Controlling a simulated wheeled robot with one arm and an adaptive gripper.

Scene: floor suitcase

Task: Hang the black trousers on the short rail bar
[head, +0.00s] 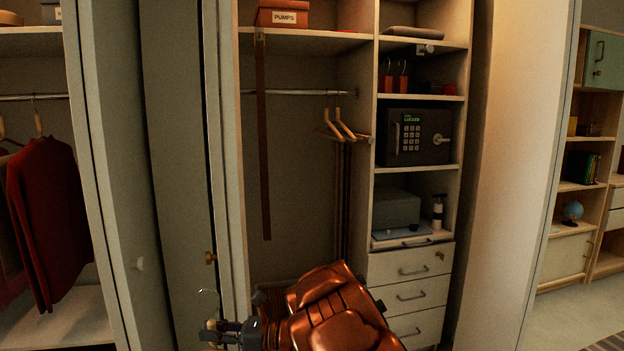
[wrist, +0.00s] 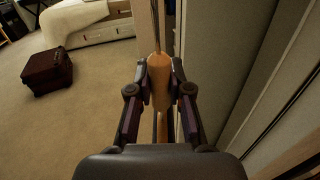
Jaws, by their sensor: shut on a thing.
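My gripper (head: 222,331) is low in front of the wardrobe, left of the short rail bar (head: 300,92) and well below it. In the wrist view my gripper (wrist: 160,92) is shut on a wooden hanger (wrist: 159,72), whose metal hook points away from the jaws. The hook (head: 209,293) also shows in the head view. No black trousers can be made out on this hanger; anything below it is hidden. Two wooden hangers (head: 345,127) hang at the right end of the short rail bar, with narrow dark cloth (head: 346,200) below, seen edge-on.
A brown belt (head: 264,150) hangs down in the middle bay. Shelves with a safe (head: 420,137) stand right of it, over drawers (head: 412,270). Folded door panels (head: 178,150) stand left of the bay. A dark red suitcase (wrist: 47,71) lies on open carpet.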

